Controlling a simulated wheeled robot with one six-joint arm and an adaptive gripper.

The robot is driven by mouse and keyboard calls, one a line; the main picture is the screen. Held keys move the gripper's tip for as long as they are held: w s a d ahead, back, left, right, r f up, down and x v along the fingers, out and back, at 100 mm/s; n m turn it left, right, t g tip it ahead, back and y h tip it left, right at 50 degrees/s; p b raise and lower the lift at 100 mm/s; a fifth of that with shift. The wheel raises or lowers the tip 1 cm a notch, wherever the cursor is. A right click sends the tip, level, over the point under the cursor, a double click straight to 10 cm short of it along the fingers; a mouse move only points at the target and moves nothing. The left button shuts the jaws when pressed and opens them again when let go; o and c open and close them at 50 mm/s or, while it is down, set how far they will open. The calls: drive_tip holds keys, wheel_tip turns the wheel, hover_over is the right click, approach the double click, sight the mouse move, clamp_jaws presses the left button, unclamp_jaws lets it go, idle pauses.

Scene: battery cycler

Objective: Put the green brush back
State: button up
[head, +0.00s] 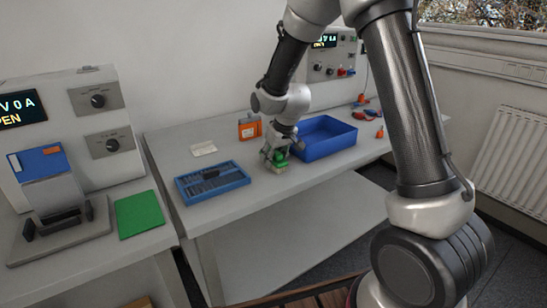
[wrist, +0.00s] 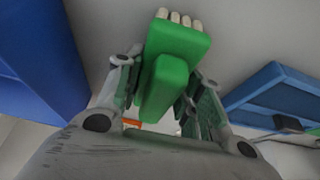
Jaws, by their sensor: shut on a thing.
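The green brush (wrist: 178,55) is between the fingers of my gripper (wrist: 165,95) in the wrist view. Its pale bristles (wrist: 178,17) show at the far end of its green block. In the head view, my gripper (head: 276,154) is shut on the green brush (head: 279,160) over the table, between the blue tray and the blue bin. The bristles are close to the tabletop; I cannot tell whether they touch it.
The blue tray (head: 180,187) with dark slots is left of my gripper. The deep blue bin (head: 326,148) is close on the right. An orange container (head: 249,128) and a white card (head: 203,149) are behind. A green mat (head: 139,214) lies on the left bench. The table's front edge is near.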

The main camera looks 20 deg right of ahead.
drive_tip(key=shift+f, duration=0.15)
drive_tip(key=o, duration=1)
drive_tip(key=v, duration=1.2)
drive_tip(key=s+d+r+m, duration=0.1)
drive_tip(key=s+d+r, duration=0.4)
drive_tip(key=s, duration=0.3)
drive_tip(key=s+d+r+m, duration=0.1)
drive_tip(key=s+d+r, duration=0.3)
drive_tip(key=s, duration=0.4)
drive_tip(key=shift+m+h, duration=0.7)
drive_tip(key=shift+m, duration=0.1)
drive_tip(key=s+d, duration=0.1)
drive_tip(key=s, duration=0.3)
drive_tip(key=s+d, duration=0.2)
drive_tip(key=s, duration=0.3)
drive_tip(key=s+d, duration=0.1)
drive_tip(key=s, duration=0.3)
drive_tip(key=shift+s+d+r, duration=0.25)
drive_tip(key=shift+s, duration=0.1)
